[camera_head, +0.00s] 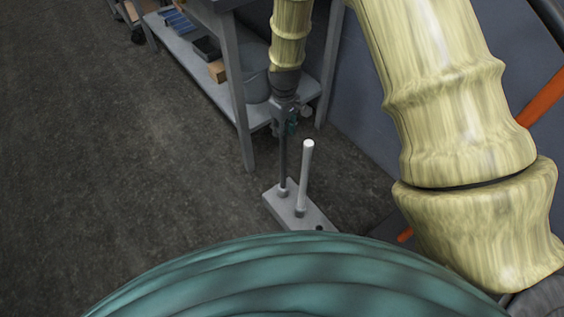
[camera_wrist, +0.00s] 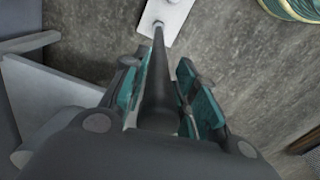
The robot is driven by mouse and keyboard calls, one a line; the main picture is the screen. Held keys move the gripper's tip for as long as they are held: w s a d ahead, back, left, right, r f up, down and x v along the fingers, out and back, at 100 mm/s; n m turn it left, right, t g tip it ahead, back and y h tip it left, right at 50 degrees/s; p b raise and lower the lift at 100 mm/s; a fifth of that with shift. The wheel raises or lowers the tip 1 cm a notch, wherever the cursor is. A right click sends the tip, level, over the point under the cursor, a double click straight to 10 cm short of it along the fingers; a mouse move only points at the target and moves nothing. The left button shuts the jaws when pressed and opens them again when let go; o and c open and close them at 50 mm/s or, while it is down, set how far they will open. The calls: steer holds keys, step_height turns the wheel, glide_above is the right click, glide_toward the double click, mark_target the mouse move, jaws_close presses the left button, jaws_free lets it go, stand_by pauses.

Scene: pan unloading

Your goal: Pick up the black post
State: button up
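The black post (camera_head: 283,160) stands upright in a light grey base plate (camera_head: 314,217) on the floor. A white post (camera_head: 304,175) stands beside it in the same plate. My gripper (camera_head: 284,124) is at the upper part of the black post, pointing down. In the wrist view, the black post (camera_wrist: 158,85) runs between the two fingers of my gripper (camera_wrist: 165,75). The fingers are apart, with a visible gap between the post and the right finger. The left finger is close to the post; I cannot tell whether it touches. The base plate (camera_wrist: 176,17) shows at the top there.
A grey shelf table (camera_head: 237,90) stands just behind the gripper, its leg close to the posts. Its lower shelf holds a grey bucket (camera_head: 256,86), a small cardboard box (camera_head: 217,71) and trays. The floor (camera_head: 120,170) to the left is clear.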

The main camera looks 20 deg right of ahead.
steer(key=c, duration=0.4)
steer(key=shift+r, duration=0.15)
